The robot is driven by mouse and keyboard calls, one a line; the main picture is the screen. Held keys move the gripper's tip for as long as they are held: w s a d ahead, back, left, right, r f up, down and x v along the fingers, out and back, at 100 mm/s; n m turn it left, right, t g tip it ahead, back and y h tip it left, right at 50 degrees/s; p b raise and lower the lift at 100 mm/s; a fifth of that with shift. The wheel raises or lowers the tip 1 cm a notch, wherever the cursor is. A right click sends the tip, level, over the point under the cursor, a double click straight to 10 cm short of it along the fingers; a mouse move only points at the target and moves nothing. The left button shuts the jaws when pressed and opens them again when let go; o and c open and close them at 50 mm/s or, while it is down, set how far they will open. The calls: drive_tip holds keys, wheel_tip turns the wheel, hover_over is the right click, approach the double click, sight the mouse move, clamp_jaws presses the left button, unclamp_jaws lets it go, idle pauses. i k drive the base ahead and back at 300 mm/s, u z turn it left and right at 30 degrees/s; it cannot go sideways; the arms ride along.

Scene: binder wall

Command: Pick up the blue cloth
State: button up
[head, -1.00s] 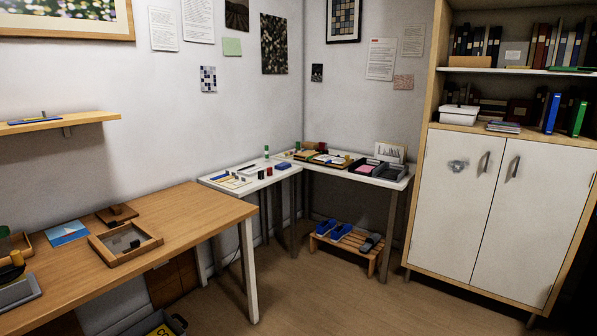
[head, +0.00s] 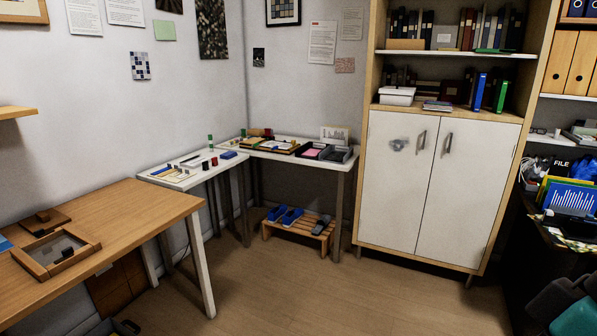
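I cannot clearly make out a blue cloth. A crumpled deep-blue thing (head: 585,166) lies at the right edge, on the cluttered dark desk beside the cabinet; it is cut off by the frame and I cannot tell if it is cloth. A small flat blue thing (head: 228,155) lies on the white corner table (head: 160,182); it looks like a block or pad. My gripper is not in view.
A wooden desk (head: 140,205) stands at left. A low wooden rack (head: 268,229) with blue and grey slippers is under the corner table. A white-doored cabinet (head: 395,190) stands right of centre. A dark teal shape (head: 570,305) fills the lower right corner. The middle floor is clear.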

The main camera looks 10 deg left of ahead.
sight(229, 154)
drive_tip(key=u, duration=0.3)
drive_tip(key=i, duration=1.7)
drive_tip(key=u, duration=0.75)
drive_tip(key=i, duration=2.6)
drive_tip(key=u, duration=0.3)
drive_tip(key=i, duration=0.75)
